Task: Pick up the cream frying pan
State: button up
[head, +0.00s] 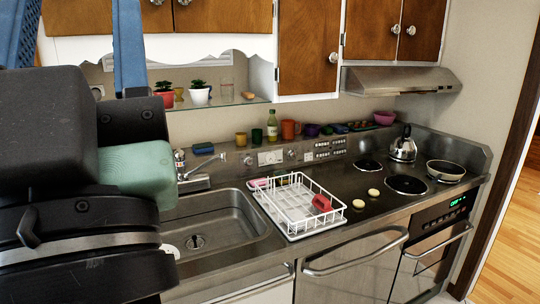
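The frying pan (445,171) sits upright at the far right of the coil hob. It looks pale cream inside with a darker outer side, and I cannot make out its handle. Large dark parts of my own arm fill the left side of the head view, far from the pan. I cannot see my gripper's fingertips.
A steel kettle (403,147) stands just behind and left of the pan. A bare coil (405,185) and two round cream-coloured pieces (373,193) lie left of it. A white dish rack (300,203) with a red cup stands beside the sink (215,228). A range hood (400,80) hangs above.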

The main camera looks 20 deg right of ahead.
aim_at(444, 170)
jog(key=i+l+z, duration=1)
jog(key=i+l, duration=0.3)
jog(key=i, duration=0.15)
jog(key=i+l+z, duration=0.1)
jog(key=i+l, duration=0.15)
jog(key=i, duration=0.2)
jog(key=i+l, duration=0.25)
jog(key=i, duration=0.2)
jog(key=i+l, duration=0.3)
jog(key=i, duration=0.15)
jog(key=i+l+z, duration=0.1)
jog(key=i+l, duration=0.15)
jog(key=i, duration=0.2)
